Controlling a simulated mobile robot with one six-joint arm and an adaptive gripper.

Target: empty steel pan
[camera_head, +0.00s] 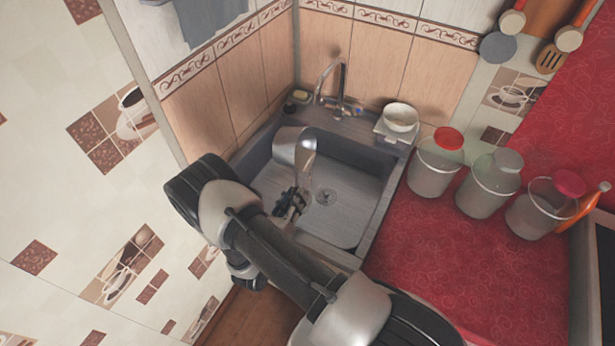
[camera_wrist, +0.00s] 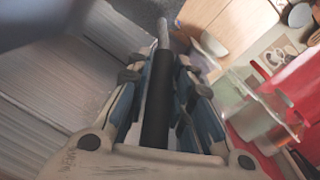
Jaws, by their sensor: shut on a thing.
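The steel pan (camera_head: 290,148) is held up over the grey sink (camera_head: 345,222) in the head view, tipped steeply onto its side. A pale, shiny shape (camera_head: 304,172) shows just below it; I cannot tell whether it is pouring liquid or part of the pan. My gripper (camera_head: 290,203) is over the sink basin, below the pan in the picture. In the wrist view its fingers (camera_wrist: 160,95) are shut around the pan's black handle (camera_wrist: 157,110), with a metal stem (camera_wrist: 163,36) beyond. The pan's inside is not clearly visible.
A chrome faucet (camera_head: 341,82) stands behind the basin. A white bowl (camera_head: 400,117) sits on a small stand at the sink's right. Several lidded jars (camera_head: 432,178) line the red counter (camera_head: 430,262). Tiled walls close in behind and left. Open counter lies right of the sink.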

